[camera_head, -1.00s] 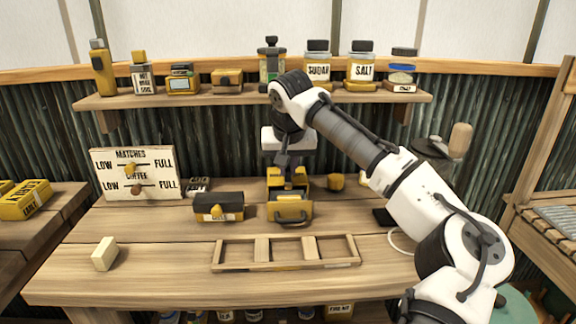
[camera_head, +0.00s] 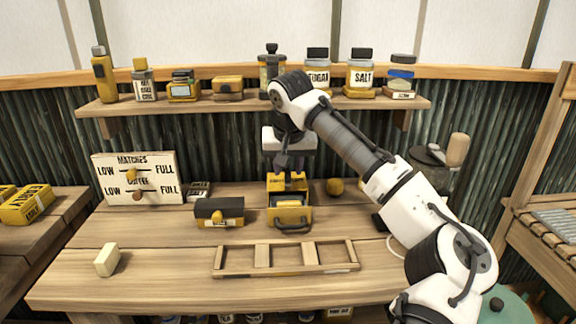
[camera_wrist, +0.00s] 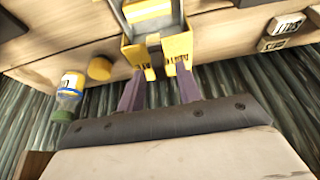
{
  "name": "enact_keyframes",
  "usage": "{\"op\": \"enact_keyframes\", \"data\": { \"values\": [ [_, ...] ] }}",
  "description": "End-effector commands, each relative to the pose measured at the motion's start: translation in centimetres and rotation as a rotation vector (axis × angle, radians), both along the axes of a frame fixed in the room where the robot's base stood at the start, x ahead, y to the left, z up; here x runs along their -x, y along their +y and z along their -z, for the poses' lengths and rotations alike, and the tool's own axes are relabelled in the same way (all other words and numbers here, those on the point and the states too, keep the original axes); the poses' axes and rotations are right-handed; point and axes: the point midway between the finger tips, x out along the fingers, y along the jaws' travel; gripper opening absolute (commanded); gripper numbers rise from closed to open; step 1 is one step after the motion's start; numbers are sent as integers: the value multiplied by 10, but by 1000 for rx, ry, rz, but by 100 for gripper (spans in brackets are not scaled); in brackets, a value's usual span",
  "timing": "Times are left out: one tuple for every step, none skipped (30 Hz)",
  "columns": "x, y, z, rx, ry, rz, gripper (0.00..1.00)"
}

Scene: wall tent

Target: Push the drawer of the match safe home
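The match safe (camera_head: 272,186) is a yellow box standing in the middle of the bench, under my arm. Its drawer (camera_head: 292,216) sticks out toward the front edge, with a dark handle on its yellow front. In the wrist view the match safe (camera_wrist: 135,52) is at top centre, and the pulled-out drawer (camera_wrist: 118,15) has grey sides with something yellow in it. My gripper (camera_wrist: 160,72) points down at the back of the box, its two purple fingers apart with a gap between them. The fingertips are partly hidden, and I cannot tell whether they touch the box.
A black-and-yellow box (camera_head: 219,212) stands left of the match safe. A wooden frame (camera_head: 265,256) lies in front of it. A shelf (camera_head: 240,106) with jars hangs behind.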

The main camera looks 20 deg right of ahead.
Motion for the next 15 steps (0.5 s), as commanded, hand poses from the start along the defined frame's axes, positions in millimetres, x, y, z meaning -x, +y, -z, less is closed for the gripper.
{"op": "enact_keyframes", "data": {
  "values": [
    [0, 0, 0, 0, 1, 0, 35],
    [0, 0, 0, 0, 1, 0, 35],
    [1, 0, -2, 0, 0, 0, 35],
    [1, 1, -3, 0, 0, 0, 35],
    [2, 1, -5, 0, 0, 0, 35],
    [4, 1, -9, -1, -1, 0, 35],
    [5, 2, -13, -1, -1, 0, 35],
    [7, 3, -18, -1, -1, 0, 35],
    [10, 3, -25, 0, -2, -1, 35],
    [12, 4, -31, 0, -2, -1, 35],
    [14, 5, -38, 0, -2, -1, 35],
    [18, 6, -46, 0, -3, -1, 35],
    [21, 7, -53, -1, -2, -2, 35],
    [23, 8, -59, -1, -2, -2, 35],
    [27, 9, -68, -1, -2, -1, 35]
  ]
}}
